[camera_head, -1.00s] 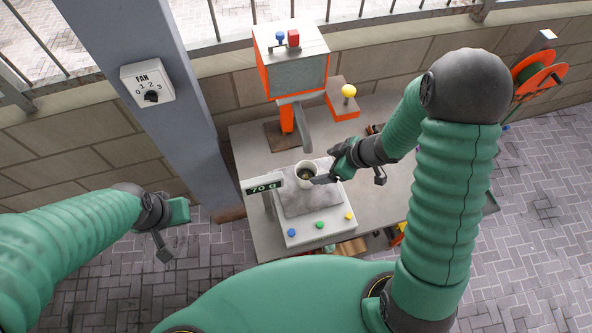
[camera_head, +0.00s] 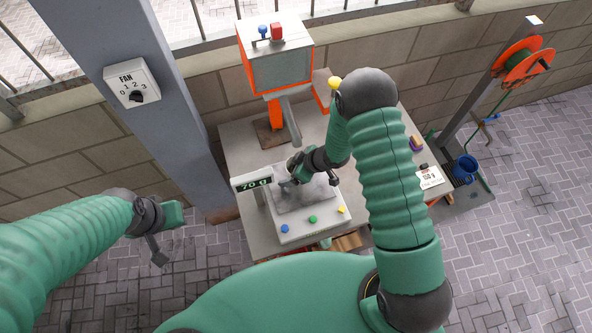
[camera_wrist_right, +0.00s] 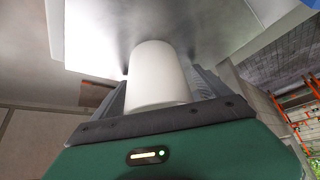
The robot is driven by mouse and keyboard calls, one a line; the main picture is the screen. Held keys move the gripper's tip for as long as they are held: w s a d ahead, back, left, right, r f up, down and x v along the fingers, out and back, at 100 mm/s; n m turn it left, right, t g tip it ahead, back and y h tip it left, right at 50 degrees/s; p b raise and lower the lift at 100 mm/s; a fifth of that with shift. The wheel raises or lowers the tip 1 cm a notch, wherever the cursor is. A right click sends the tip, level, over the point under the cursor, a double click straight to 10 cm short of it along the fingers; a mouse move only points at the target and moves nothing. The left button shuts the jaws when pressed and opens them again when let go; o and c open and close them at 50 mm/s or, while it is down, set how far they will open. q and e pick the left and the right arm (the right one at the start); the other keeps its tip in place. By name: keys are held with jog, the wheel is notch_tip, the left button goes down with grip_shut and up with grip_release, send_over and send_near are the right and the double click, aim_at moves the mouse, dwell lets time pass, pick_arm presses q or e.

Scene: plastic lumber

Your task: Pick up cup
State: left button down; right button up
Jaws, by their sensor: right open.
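The white cup (camera_wrist_right: 157,75) shows in the right wrist view, between the two fingers of my right gripper (camera_wrist_right: 160,85). The fingers stand on either side of it; contact is not clear. In the head view my right gripper (camera_head: 291,174) is over the grey scale (camera_head: 318,218) and hides most of the cup. My right gripper is open around the cup. My left gripper (camera_head: 166,236) is open and empty, well left of the scale.
The scale's display (camera_head: 254,184) reads about 70. An orange and white machine (camera_head: 276,65) stands behind on the table (camera_head: 236,150). A grey post with a fan switch (camera_head: 132,83) rises at left. A blue bucket (camera_head: 465,169) and white label (camera_head: 430,178) are at right.

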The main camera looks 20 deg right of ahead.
jog(key=shift+d, duration=0.3)
jog(key=c, duration=0.5)
jog(key=shift+a, duration=0.3)
jog(key=c, duration=1.1)
jog(key=shift+c, duration=0.2)
jog(key=shift+r, duration=0.15)
